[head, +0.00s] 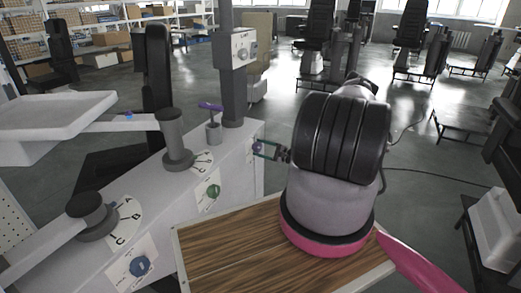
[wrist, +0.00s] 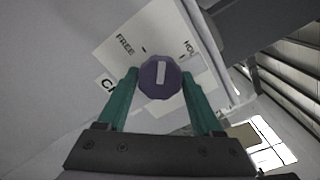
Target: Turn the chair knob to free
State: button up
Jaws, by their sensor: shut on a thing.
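The chair knob (wrist: 160,88) is a round purple dial with a white bar, on a pale plate (wrist: 118,30) marked FREE at left and a partly hidden word starting HO at right. Letters starting CH show by the left finger. The white bar stands nearly upright in the wrist view, between the two words. My gripper (wrist: 159,78) has its two teal fingers shut on the knob, one on each side. In the head view my gripper (head: 267,150) reaches the knob (head: 257,147) on the right end of the white console; it is small there.
The white console (head: 150,205) also carries a green knob (head: 213,191), a blue knob (head: 139,265) and dark lever hubs. A purple handle (head: 210,106) stands on top near a grey column (head: 233,80). A wooden top (head: 225,250) lies below my arm.

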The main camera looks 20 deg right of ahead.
jog(key=n, duration=0.4)
jog(key=shift+n, duration=1.9)
jog(key=o, duration=1.3)
jog(key=shift+o, duration=0.2)
jog(key=v, duration=1.1)
